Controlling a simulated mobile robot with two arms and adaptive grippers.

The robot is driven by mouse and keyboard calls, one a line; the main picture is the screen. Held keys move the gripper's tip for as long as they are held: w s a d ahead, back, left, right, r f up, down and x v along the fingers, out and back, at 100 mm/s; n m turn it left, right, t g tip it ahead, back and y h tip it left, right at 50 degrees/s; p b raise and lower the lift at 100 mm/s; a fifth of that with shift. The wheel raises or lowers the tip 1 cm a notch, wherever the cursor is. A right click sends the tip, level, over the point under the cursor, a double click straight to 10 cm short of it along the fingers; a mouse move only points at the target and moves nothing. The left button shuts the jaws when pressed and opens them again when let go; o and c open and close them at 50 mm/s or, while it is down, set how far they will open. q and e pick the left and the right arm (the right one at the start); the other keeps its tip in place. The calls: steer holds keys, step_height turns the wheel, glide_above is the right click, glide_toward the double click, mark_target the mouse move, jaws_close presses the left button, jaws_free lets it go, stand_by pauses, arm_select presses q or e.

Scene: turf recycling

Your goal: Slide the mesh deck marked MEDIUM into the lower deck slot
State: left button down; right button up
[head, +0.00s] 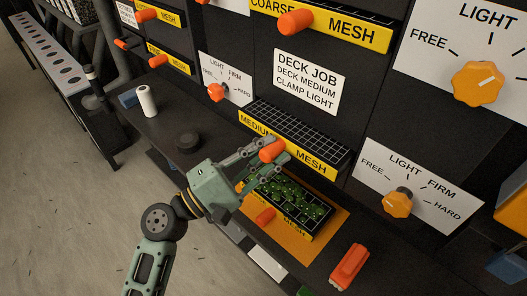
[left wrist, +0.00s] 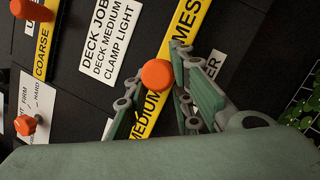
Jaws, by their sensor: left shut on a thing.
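The MEDIUM mesh deck (head: 318,160) has a black grid and a yellow front lip with an orange knob (head: 273,151). It sits at the dark panel, below the DECK JOB sign, with its grid still showing in front of the panel. I cannot tell how deep it is in the slot. My left gripper (head: 269,153) is shut on the orange knob, fingers on either side of it. In the left wrist view the knob (left wrist: 158,74) shows between the fingers, before the yellow lip (left wrist: 150,108). A white label ending in "ER" (left wrist: 214,64) is partly covered. My right gripper is out of view.
The COARSE deck (head: 355,32) is above. A grid tray with green bits (head: 297,207) lies on an orange mat (head: 327,232) below. An orange-red block (head: 348,266), a dark puck (head: 188,142) and a white cylinder (head: 147,101) stand on the bench. Clamp dials (head: 398,203) flank the deck.

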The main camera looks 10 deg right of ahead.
mark_target(279, 142)
arm_select(q)
steer(key=shift+w+d+r+b, duration=0.1)
steer(key=shift+w+d+b, duration=0.1)
steer(key=shift+w+d, duration=0.55)
steer(key=shift+w+d+b, duration=0.15)
steer(key=shift+w+d, duration=0.4)
steer(key=shift+d, duration=0.4)
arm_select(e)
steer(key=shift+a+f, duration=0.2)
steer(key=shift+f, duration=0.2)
arm_select(q)
steer(key=c, duration=1.4)
jaws_free()
steer(key=shift+s, duration=0.1)
steer(key=shift+c, duration=0.2)
steer(key=shift+f, duration=0.25)
steer(key=shift+a, duration=0.15)
steer(key=v, duration=0.7)
steer(key=shift+a, duration=0.4)
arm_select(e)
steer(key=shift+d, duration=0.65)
arm_select(q)
steer(key=shift+s, duration=0.15)
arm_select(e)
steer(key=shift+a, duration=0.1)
arm_select(q)
steer(key=shift+r, duration=0.15)
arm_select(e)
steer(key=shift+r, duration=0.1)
